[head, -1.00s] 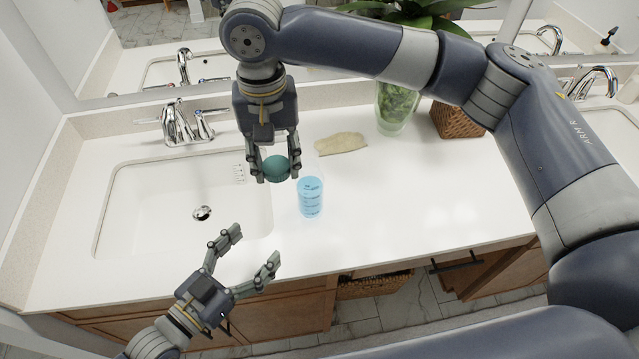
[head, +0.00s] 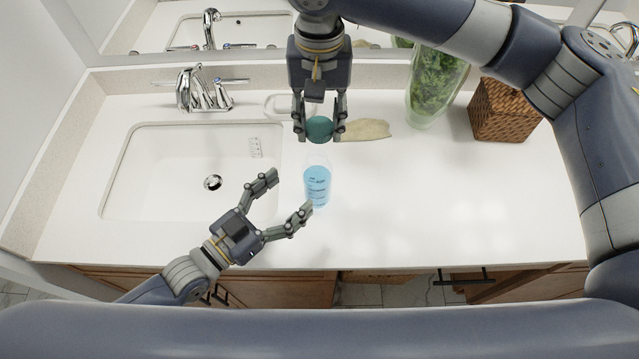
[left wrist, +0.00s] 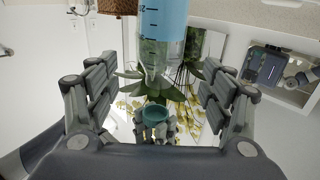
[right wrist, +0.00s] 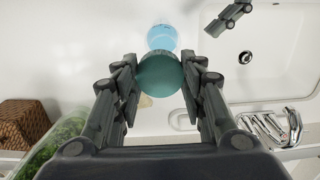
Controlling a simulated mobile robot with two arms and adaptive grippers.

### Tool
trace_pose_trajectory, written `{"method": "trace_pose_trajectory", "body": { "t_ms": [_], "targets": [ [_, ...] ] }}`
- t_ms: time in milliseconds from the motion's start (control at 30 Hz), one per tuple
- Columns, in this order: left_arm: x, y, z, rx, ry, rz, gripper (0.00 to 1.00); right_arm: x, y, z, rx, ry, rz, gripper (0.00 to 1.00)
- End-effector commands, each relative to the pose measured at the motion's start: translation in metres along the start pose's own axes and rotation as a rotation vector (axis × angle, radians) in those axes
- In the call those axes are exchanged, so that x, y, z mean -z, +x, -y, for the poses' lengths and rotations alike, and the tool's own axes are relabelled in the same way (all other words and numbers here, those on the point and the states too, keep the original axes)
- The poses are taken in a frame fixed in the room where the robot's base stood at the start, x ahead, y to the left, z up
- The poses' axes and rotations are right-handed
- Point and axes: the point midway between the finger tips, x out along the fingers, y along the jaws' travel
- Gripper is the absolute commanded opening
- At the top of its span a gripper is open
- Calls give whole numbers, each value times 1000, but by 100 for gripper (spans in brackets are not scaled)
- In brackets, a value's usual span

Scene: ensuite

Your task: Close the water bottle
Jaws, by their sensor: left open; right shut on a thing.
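The water bottle (head: 317,186) is clear with blue liquid and dark marks, and stands upright on the counter right of the sink. It also shows in the left wrist view (left wrist: 163,25), ahead of the open fingers, and in the right wrist view (right wrist: 162,37). My right gripper (head: 319,130) is shut on a round teal cap (head: 320,128), held above and slightly behind the bottle, apart from it. The cap fills the space between the fingers in the right wrist view (right wrist: 160,75). My left gripper (head: 290,200) is open and empty, at the bottle's front left.
A white sink (head: 150,185) with a chrome faucet (head: 200,90) lies left. A beige cloth (head: 365,131) lies behind the bottle. A glass vase with a green plant (head: 433,90) and a woven basket (head: 503,110) stand at the back right. The counter's right side is clear.

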Motion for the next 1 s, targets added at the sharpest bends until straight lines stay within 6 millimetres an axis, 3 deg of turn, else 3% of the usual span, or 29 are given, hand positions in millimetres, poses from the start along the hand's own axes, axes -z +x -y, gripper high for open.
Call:
{"method": "trace_pose_trajectory", "body": {
  "t_ms": [200, 433, 600, 933, 1000],
  "targets": [
    [1, 45, 0, 1, 0, -3, 74, 0, 0, 1, 1, -2, 0, 28],
    [0, 80, 0, 1, 1, -1, 74, 0, 0, 1, 1, -1, 0, 28],
    [0, 91, 0, 0, 2, 0, 74, 0, 0, 1, 1, -1, 0, 28],
    [0, 93, 0, 0, 1, 1, 74, 0, 0, 1, 1, -2, 0, 28],
    [0, 93, 0, 0, 1, 1, 61, 0, 0, 1, 1, -2, 0, 28]
  ]
}}
